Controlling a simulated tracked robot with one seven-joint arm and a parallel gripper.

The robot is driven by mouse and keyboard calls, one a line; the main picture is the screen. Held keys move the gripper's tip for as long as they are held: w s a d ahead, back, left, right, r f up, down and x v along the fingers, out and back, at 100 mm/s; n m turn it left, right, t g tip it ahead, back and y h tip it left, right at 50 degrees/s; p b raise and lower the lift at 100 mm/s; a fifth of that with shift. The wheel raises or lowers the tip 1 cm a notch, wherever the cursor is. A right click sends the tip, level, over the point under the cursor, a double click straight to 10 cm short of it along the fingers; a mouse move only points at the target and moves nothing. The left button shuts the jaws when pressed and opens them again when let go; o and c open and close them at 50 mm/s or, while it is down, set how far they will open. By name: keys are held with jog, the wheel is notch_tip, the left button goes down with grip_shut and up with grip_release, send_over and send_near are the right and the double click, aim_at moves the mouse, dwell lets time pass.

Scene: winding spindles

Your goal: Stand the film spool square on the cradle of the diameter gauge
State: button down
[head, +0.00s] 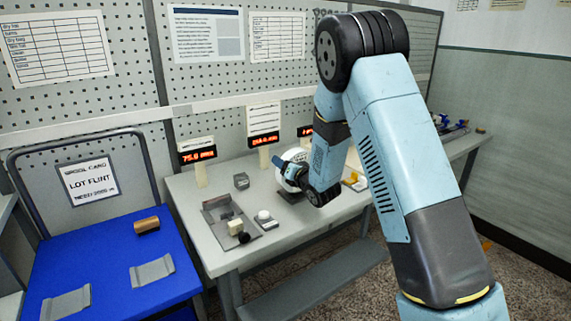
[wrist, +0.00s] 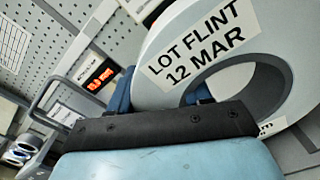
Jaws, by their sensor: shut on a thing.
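The film spool (wrist: 180,30) is a pale grey ring with a wide central hole and a label reading LOT FLINT 12 MAR. My gripper (wrist: 160,92) is shut on its rim, with one blue finger at the outer side and one at the hole. In the head view the spool (head: 296,156) is partly hidden by my gripper (head: 283,172), above the middle of the bench. A grey fixture (head: 213,213) with a cream block and black knob stands left of it, below a red display reading about 75.0. I cannot tell whether this is the diameter gauge; no cradle shows clearly.
The bench (head: 195,255) also holds a small grey block (head: 241,181) and a white-topped unit (head: 265,217). A dark base (head: 290,196) lies under the spool. A blue cart (head: 100,265) at left carries a brown roll (head: 147,225) and grey cradles.

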jog(key=shift+f, duration=0.45)
dwell(0.5)
jog(key=shift+c, duration=2.1)
grip_release()
jog(key=shift+f, duration=0.1)
jog(key=v, duration=1.3)
jog(key=shift+s+d, duration=0.25)
jog(key=shift+s, duration=0.05)
